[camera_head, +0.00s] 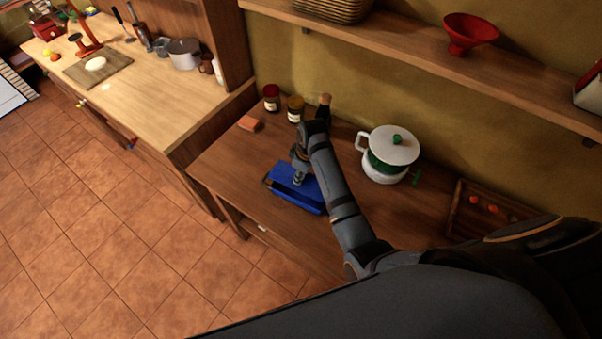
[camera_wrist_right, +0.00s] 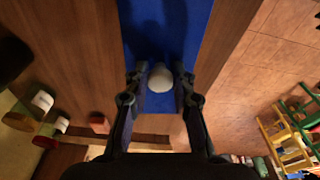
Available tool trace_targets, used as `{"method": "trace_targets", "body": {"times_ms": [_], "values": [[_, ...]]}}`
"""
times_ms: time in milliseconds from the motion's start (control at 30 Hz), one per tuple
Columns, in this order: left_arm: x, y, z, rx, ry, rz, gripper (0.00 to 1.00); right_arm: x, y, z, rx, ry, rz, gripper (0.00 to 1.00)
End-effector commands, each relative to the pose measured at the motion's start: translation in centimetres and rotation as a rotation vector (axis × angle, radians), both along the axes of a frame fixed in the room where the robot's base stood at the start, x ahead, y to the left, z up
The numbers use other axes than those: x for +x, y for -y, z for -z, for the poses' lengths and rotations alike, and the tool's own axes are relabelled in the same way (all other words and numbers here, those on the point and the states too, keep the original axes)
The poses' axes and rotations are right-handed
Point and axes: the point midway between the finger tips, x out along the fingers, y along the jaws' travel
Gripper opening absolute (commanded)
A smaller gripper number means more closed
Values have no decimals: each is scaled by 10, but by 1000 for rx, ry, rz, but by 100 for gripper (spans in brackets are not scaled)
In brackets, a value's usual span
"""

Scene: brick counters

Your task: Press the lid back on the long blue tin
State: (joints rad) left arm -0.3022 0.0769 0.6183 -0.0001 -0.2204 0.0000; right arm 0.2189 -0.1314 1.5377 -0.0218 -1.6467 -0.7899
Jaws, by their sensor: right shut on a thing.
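The long blue tin (camera_head: 297,204) lies on the wooden counter, its long side running slantwise. Its blue lid (camera_head: 309,193) shows over it, and the lid also fills the middle of the right wrist view (camera_wrist_right: 163,28). A round pale knob (camera_wrist_right: 160,79) stands on the lid. My right gripper (camera_head: 298,181) is over the middle of the tin, and its fingers are shut on the knob in the right wrist view (camera_wrist_right: 158,82). The arm hides part of the lid. I cannot tell whether the lid is seated all the way. My left gripper is not in view.
Behind the tin stand a red jar (camera_head: 271,98), a dark jar with a yellowish label (camera_head: 295,110) and an orange block (camera_head: 249,124). To the right are a white and green pot (camera_head: 391,150) and a wooden tray (camera_head: 452,212). A shelf (camera_head: 430,55) runs above.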

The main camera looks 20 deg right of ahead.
Motion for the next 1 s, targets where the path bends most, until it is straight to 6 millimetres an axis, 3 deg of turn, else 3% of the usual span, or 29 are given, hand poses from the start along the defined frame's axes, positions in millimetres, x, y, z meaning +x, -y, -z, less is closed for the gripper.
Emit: {"method": "trace_targets", "body": {"times_ms": [433, 1000], "values": [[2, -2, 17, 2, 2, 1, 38, 0, 0, 49, 0, -2, 1, 0], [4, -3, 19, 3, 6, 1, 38, 0, 0, 56, 0, 0, 1, 0]]}}
